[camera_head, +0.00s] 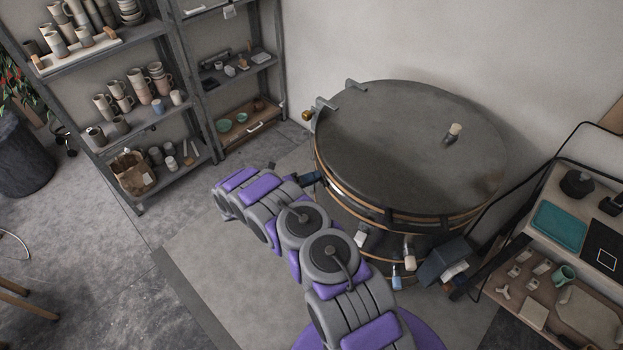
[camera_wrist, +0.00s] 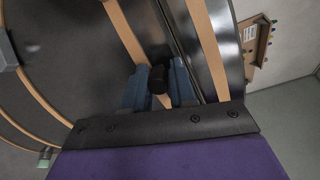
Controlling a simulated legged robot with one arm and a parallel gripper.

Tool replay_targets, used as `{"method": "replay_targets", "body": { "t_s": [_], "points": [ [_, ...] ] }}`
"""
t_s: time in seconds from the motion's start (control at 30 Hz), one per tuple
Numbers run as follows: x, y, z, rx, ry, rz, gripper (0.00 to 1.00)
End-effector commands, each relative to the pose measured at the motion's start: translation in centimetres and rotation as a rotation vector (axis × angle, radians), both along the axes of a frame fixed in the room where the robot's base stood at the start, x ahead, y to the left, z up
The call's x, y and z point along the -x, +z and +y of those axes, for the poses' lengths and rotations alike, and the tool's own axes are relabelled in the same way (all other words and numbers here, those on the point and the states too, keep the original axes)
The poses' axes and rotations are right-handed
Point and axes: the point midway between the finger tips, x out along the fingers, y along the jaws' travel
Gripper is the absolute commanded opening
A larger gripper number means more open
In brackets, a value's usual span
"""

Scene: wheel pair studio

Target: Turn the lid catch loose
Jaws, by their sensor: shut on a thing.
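The large round kiln (camera_head: 352,190) stands against the wall, with its dark grey lid (camera_head: 410,140) lying shut on top. A small light plug (camera_head: 453,131) sticks up from the lid. In the wrist view the kiln side (camera_wrist: 85,60) shows as dark metal with copper-coloured bands. My gripper (camera_head: 318,178) reaches the left side of the kiln, just below the lid rim. In the wrist view its two blue-grey fingers (camera_wrist: 160,85) are shut on a small dark knob (camera_wrist: 158,80), which I take for the lid catch. The rest of the catch is hidden by the fingers.
A metal shelf (camera_head: 150,120) with mugs and bowls stands at the left. A cart (camera_head: 560,270) with a teal tray and small pieces is at the right. A dark box (camera_head: 443,262) hangs at the kiln's front right.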

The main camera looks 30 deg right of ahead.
Motion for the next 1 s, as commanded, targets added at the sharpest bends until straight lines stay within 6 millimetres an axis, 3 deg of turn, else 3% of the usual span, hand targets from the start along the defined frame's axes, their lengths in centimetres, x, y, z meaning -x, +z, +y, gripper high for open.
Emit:
{"method": "replay_targets", "body": {
  "t_s": [0.1, 0.13, 0.3, 0.67, 1.0],
  "points": [
    [0.1, -0.6, 0.2, -0.011, 0.003, 0.005, 0.00],
    [0.2, -0.6, 0.2, -0.011, 0.003, 0.005, 0.29],
    [0.2, -0.5, 0.1, -0.008, 0.001, 0.004, 0.45],
    [0.3, -0.1, 0.9, -0.004, 0.000, 0.000, 0.45],
    [0.5, 0.4, 7.6, -0.004, 0.003, -0.001, 0.45]
  ]
}}
